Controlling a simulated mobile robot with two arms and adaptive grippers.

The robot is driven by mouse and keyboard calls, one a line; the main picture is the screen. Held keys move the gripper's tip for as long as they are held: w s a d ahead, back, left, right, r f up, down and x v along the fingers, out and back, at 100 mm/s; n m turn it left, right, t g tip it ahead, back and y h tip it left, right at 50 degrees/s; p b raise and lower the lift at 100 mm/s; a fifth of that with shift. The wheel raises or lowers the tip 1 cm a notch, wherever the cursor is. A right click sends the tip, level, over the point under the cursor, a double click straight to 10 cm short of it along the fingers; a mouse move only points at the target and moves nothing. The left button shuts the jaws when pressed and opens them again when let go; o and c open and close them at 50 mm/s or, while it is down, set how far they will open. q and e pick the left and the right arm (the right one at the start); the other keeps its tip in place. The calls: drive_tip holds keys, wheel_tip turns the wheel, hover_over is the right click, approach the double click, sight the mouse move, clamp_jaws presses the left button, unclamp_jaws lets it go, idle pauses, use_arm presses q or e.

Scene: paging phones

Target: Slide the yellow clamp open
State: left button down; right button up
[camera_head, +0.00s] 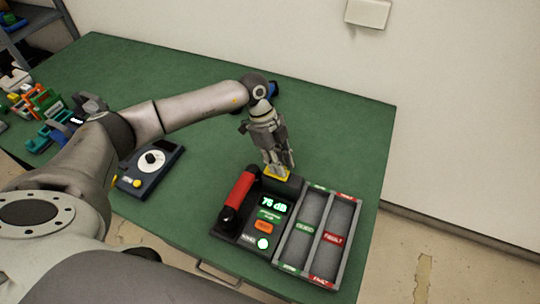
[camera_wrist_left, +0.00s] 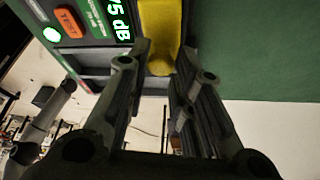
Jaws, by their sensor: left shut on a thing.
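The yellow clamp (camera_head: 276,172) sits at the back edge of the black tester unit (camera_head: 250,236), near its display reading 75 dB. In the left wrist view the yellow clamp (camera_wrist_left: 160,50) lies between my finger pads. My left gripper (camera_head: 284,165) points down at the clamp and is shut on it; its fingers hide part of the clamp. The gripper fingers also show in the left wrist view (camera_wrist_left: 158,62). I cannot see my right gripper.
A red handset (camera_head: 238,190) lies on the tester's left side. A two-compartment tray (camera_head: 318,235) with green and red labels adjoins its right side. A dark dial box (camera_head: 151,168) stands to the left.

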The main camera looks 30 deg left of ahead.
use_arm(q)
drive_tip(key=shift+d, duration=0.2)
drive_tip(key=c, duration=1.7)
unclamp_jaws()
drive_tip(key=o, duration=0.4)
drive_tip(key=shift+d, duration=0.15)
drive_tip(key=shift+o, duration=0.2)
drive_tip(key=shift+a+r, duration=0.35)
drive_tip(key=shift+r, duration=0.05)
drive_tip(key=v, duration=1.1)
drive_tip(key=shift+d, duration=0.1)
